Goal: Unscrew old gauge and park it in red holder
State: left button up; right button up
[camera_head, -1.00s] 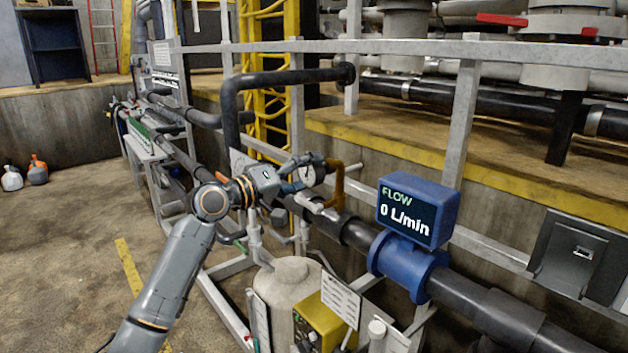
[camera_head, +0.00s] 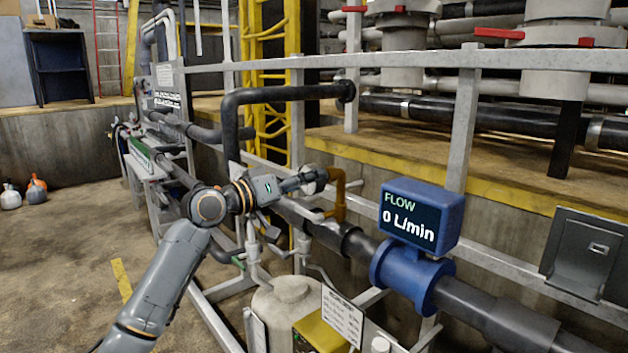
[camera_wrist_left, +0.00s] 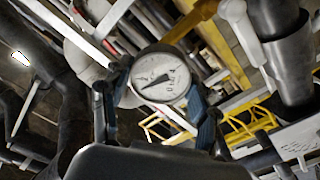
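The gauge (camera_wrist_left: 160,77) has a round white dial with a dark needle. In the left wrist view it sits between the two blue-padded fingers of my left gripper (camera_wrist_left: 160,95), which look closed on its sides. In the head view my left gripper (camera_head: 298,184) reaches in beside the brown elbow pipe (camera_head: 338,192), with the gauge (camera_head: 314,181) at its fingertips. Whether the gauge's thread is still in a fitting is hidden. I make out no red holder in either view. My right gripper is not in view.
A blue flow meter (camera_head: 420,214) reading 0 L/min sits on the dark pipe to the right. A grey railing (camera_head: 380,48) and black pipe (camera_head: 280,94) run behind and above the gripper. A pale tank (camera_head: 285,303) stands below. Open floor lies left.

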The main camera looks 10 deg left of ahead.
pick_arm(q)
jog(key=o, duration=0.4)
jog(key=c, duration=0.5)
jog(key=n+p, duration=0.5)
jog(key=p, duration=0.1)
jog(key=shift+p, duration=0.3)
jog(key=shift+c, duration=0.2)
jog(key=n+p, duration=0.5)
jog(key=p, duration=0.1)
jog(key=shift+p, duration=0.35)
